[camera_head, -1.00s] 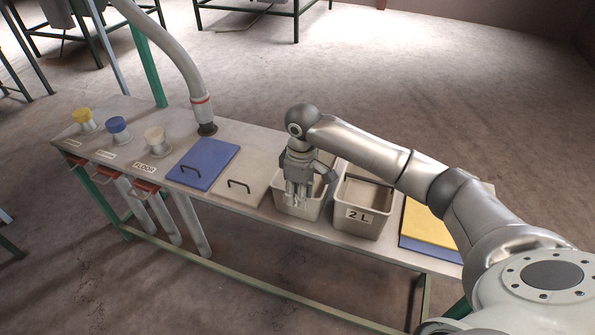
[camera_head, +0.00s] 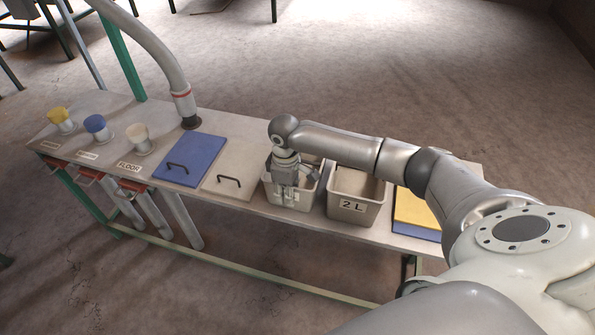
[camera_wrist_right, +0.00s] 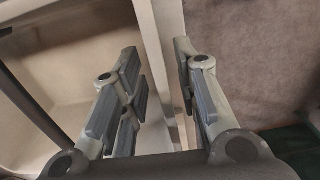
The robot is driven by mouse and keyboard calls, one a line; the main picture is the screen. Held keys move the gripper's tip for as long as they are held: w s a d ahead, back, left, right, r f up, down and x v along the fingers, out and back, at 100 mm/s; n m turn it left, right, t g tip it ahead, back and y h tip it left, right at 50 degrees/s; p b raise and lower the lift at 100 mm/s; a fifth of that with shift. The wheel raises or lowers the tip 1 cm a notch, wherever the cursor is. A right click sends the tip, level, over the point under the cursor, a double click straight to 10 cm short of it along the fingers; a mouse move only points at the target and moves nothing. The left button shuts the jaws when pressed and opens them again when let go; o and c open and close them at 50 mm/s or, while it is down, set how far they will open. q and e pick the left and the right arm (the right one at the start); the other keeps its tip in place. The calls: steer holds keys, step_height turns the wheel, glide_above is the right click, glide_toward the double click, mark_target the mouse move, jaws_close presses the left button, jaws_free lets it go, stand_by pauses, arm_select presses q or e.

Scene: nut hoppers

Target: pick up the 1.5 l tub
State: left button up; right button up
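The 1.5 l tub (camera_head: 310,202) is a light grey open box on the bench, just left of the tub marked 2 L. My right gripper (camera_head: 286,200) points down at its front wall and covers much of its label. In the right wrist view, the tub's wall (camera_wrist_right: 160,35) runs between the two fingers of my gripper (camera_wrist_right: 158,62). The left finger is on the tub's inner side and the right finger is on the outer side, over the floor. The fingers stand apart, with a gap still showing beside the wall. My left gripper is out of view.
The 2 L tub (camera_head: 350,221) stands close on the right. Beyond it lie yellow and blue panels (camera_head: 417,210). A grey lid (camera_head: 232,163) and a blue lid (camera_head: 207,150), both with handles, lie left. A hose (camera_head: 168,62) comes down onto the bench.

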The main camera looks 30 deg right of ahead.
steer(key=shift+f, duration=0.95)
steer(key=shift+s, duration=0.1)
jaws_close()
steer(key=shift+r, duration=0.1)
